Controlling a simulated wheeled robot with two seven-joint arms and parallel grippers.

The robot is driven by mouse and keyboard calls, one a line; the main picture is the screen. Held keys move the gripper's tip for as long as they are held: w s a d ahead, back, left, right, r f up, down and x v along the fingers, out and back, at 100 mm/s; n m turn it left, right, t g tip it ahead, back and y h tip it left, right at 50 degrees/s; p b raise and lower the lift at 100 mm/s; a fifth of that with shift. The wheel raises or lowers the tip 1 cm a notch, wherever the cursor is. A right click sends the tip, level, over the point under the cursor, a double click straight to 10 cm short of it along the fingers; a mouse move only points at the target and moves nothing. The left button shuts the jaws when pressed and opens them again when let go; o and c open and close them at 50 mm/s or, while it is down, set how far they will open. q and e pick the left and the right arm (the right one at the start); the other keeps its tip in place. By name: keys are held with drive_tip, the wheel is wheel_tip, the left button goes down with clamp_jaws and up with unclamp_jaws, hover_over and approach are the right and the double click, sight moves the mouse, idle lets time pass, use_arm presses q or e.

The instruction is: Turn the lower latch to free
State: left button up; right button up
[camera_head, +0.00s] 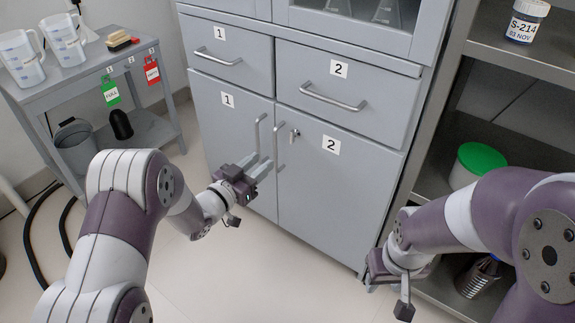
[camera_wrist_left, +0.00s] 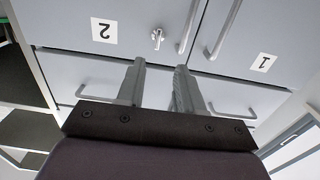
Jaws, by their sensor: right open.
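The lower latch (camera_head: 294,132) is a small metal turn-piece at the upper left of lower door 2 (camera_head: 335,190). It also shows in the left wrist view (camera_wrist_left: 157,37), where the cabinet appears upside down. My left gripper (camera_head: 260,166) is in front of the lower doors, below and left of the latch. In the left wrist view its two fingers (camera_wrist_left: 159,78) are apart with nothing between them, and the latch lies beyond the gap. My right gripper (camera_head: 377,272) is open at the lower right, away from the latch; its fingers are hardly visible.
Vertical bar handles of door 1 (camera_head: 257,132) and door 2 (camera_head: 277,147) stand left of the latch. Drawer handles (camera_head: 333,97) stick out above. A metal shelf (camera_head: 460,125) is at the right, and a cart (camera_head: 85,68) at the left. The floor before the cabinet is clear.

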sight(290, 137)
use_arm(q)
drive_tip(key=b+x, duration=0.5)
drive_tip(key=x, duration=0.6)
drive_tip(key=shift+w+d+r, duration=0.1)
drive_tip(key=shift+d, duration=0.2)
drive_tip(key=shift+w+d+r, duration=0.15)
drive_tip(key=shift+w+d, duration=0.05)
drive_tip(key=shift+w, duration=0.1)
clamp_jaws()
